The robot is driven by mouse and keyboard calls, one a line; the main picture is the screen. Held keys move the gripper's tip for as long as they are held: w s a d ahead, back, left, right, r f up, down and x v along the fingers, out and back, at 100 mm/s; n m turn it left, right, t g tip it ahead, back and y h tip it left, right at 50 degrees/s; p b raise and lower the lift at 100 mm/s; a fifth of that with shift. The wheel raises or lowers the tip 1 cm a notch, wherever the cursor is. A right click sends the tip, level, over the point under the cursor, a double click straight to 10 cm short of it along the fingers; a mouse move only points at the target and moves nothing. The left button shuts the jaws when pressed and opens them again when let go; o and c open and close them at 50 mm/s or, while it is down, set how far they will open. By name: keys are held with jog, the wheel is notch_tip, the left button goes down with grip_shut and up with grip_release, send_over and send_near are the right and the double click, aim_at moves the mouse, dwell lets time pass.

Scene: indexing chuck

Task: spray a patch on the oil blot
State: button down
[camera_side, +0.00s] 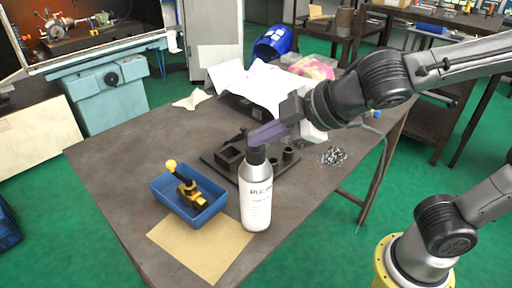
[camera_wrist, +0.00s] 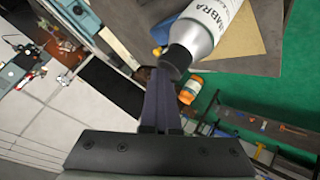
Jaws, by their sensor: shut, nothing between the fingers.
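A white spray bottle (camera_side: 257,202) with a black cap (camera_side: 256,155) stands upright at the right edge of a tan sheet on the table. The bottle also shows in the wrist view (camera_wrist: 212,28), its black cap (camera_wrist: 176,62) beside my fingertips. My gripper (camera_side: 257,139) is shut and empty, its long purple-grey fingers at the top of the cap. It shows from behind in the wrist view (camera_wrist: 165,76). I cannot tell whether the fingers touch the cap. I cannot make out an oil blot in either view.
The tan sheet (camera_side: 198,250) lies at the table's front. A blue tray (camera_side: 165,190) holds a dark tool with a yellow knob (camera_side: 171,165). A dark fixture (camera_side: 224,160) stands behind the bottle, metal shavings (camera_side: 334,156) to its right. White crumpled paper (camera_side: 262,88) lies at the back.

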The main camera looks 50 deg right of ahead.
aim_at(267, 163)
jog(key=f, duration=0.2)
jog(key=f+g, duration=0.1)
jog(key=shift+s+d+f+h, duration=0.3)
jog(key=shift+s+d+h, duration=0.1)
jog(key=shift+w+a+r, duration=0.1)
jog(key=shift+w+r, duration=0.05)
jog(key=shift+r, duration=3.15)
jog(key=s+d+m+h, duration=0.1)
jog(key=s+d+m, duration=0.2)
jog(key=d, duration=0.4)
jog(key=s+d+m+h, duration=0.2)
jog(key=d+m, duration=0.2)
jog(key=d, duration=0.4)
jog(key=s+f+m+g+y, duration=0.1)
jog(key=s+f+m+g, duration=0.2)
jog(key=s+f, duration=0.5)
jog(key=shift+s+f+m, duration=0.2)
jog(key=shift+s+m, duration=0.4)
jog(key=shift+s, duration=0.2)
